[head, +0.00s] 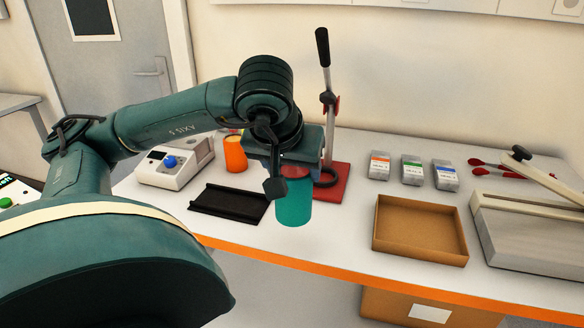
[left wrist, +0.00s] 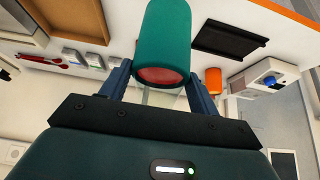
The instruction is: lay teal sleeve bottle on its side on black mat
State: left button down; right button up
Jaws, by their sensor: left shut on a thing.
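The teal sleeve bottle (head: 294,207) is upright in the head view, near the front of the table, with its top hidden by my gripper. My left gripper (head: 290,178) is shut on it from above. In the left wrist view the teal sleeve bottle (left wrist: 163,40) sits between the two fingers of my left gripper (left wrist: 160,82), its reddish end towards the camera. The black mat (head: 229,203) lies flat and empty on the table, just left of the bottle. It also shows in the left wrist view (left wrist: 229,40). My right gripper is not in view.
An orange cup-like thing (head: 235,154) stands behind the mat, beside a white device (head: 175,164). A red-based lever press (head: 330,184) stands close behind the bottle. A brown tray (head: 419,230) lies to the right. The table's orange front edge (head: 345,267) is near.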

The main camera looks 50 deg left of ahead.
pick_arm(q)
notch_tip(320, 180, up, 2)
jog(key=shift+r+p, duration=0.2)
jog(key=shift+p, duration=0.5)
notch_tip(320, 180, up, 2)
jog(key=shift+r+p, duration=0.15)
jog(key=shift+p, duration=0.85)
jog(key=shift+r, duration=0.25)
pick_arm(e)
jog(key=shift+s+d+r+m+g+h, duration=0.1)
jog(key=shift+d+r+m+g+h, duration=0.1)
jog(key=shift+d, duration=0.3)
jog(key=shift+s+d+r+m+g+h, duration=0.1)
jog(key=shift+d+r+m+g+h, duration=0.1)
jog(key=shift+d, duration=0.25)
pick_arm(q)
jog(key=shift+f, duration=0.1)
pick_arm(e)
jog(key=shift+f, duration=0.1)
